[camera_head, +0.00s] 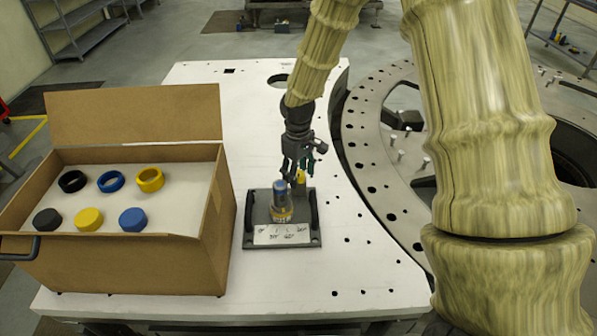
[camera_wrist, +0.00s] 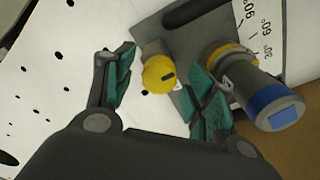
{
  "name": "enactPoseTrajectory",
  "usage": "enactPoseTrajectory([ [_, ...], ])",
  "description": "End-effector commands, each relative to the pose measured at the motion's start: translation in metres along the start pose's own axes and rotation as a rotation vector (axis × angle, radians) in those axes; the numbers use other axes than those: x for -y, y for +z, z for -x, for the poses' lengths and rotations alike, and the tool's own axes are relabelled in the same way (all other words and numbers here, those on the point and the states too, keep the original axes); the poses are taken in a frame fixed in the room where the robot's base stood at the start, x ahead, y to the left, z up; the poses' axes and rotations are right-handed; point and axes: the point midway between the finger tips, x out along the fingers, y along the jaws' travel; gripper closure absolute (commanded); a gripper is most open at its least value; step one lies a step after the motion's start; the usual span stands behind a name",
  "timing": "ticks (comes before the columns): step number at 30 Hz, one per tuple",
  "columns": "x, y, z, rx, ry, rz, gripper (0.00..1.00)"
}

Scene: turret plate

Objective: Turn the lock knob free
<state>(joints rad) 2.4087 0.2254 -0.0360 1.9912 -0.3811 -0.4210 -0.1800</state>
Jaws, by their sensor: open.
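The yellow lock knob (camera_wrist: 158,75) has a dark slot mark on its face and sits at the edge of the grey turret plate (camera_wrist: 150,25). In the head view part of the yellow knob (camera_head: 301,176) shows behind my gripper. My gripper (camera_wrist: 160,66) is open, with one teal-padded finger on each side of the knob. Gaps show between the knob and the pads, and I cannot tell how deep the fingers reach. In the head view my gripper (camera_head: 293,176) points down over the plate's far side. A grey post with a blue cap (camera_wrist: 283,112) and yellow ring stands close to the right finger.
The plate has a dark handle (camera_head: 314,212) on its right and an angle-scale label (camera_head: 282,234) in front. An open cardboard box (camera_head: 120,268) with rings and caps stands left. A large drilled metal ring (camera_head: 372,180) lies right. The white tabletop (camera_head: 345,270) is clear in front.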

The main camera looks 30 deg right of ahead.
Motion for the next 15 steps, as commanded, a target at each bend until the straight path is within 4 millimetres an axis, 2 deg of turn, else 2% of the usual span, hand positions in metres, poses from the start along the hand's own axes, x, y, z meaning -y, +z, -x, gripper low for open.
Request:
enactPoseTrajectory([
  [4,0.000,0.000,0.006,-0.002,0.001,0.000,0.45],
  [8,0.000,0.000,0.021,-0.002,0.000,0.000,0.45],
  [15,0.000,0.000,0.060,-0.002,0.001,0.000,0.45],
])
